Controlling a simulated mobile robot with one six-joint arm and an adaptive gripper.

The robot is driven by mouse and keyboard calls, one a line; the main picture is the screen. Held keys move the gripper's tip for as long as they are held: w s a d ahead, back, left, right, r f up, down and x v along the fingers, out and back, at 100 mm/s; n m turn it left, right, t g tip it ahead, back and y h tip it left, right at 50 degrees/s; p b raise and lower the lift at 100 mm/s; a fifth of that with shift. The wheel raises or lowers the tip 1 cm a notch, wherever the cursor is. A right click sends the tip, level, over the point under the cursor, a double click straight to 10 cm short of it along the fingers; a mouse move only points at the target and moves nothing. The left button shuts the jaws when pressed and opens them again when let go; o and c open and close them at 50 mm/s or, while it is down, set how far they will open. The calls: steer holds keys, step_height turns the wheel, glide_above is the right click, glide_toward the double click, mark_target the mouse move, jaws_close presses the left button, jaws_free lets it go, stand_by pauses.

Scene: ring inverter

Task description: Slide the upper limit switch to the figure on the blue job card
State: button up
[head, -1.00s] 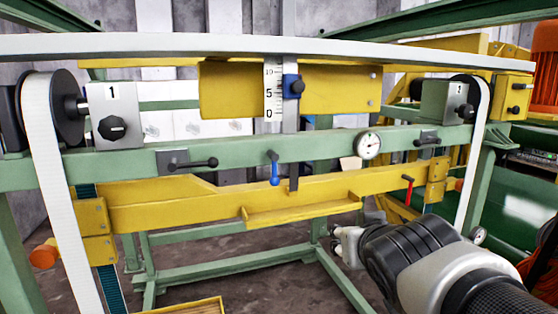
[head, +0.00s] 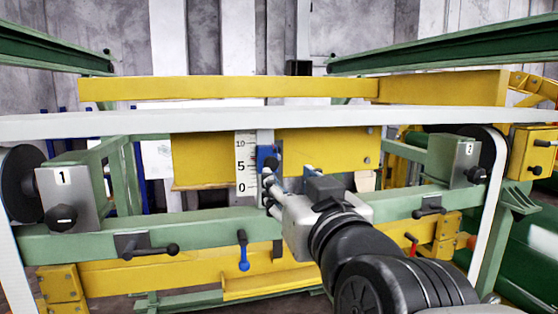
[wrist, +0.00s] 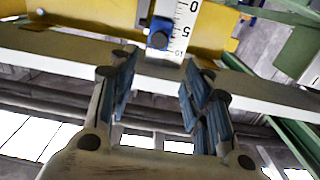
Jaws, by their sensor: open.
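The upper limit switch is a blue slider block (head: 266,154) with a dark knob, on a vertical rail beside a white scale (head: 243,165) marked 0, 5 and 10. It sits near the 5, seemingly a little toward 10. The slider also shows in the wrist view (wrist: 165,24), where the scale (wrist: 186,28) is upside down. My gripper (head: 286,183) is open and empty, in front of and just below right of the slider in the head view. In the wrist view its fingers (wrist: 158,88) stand apart, with the slider beyond them. I cannot make out a blue job card.
A white belt (head: 130,124) runs across above the slider. A yellow plate (head: 205,158) backs the scale. A blue-handled lever (head: 243,256) hangs lower left, and a black-handled lever (head: 150,247) is further left. A green beam (head: 200,232) crosses below.

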mark_target(272, 163)
steer(key=p+x, duration=0.3)
steer(key=x, duration=1.1)
steer(key=shift+w+f, duration=0.1)
steer(key=shift+w, duration=0.2)
steer(key=shift+c, duration=0.2)
jaws_close()
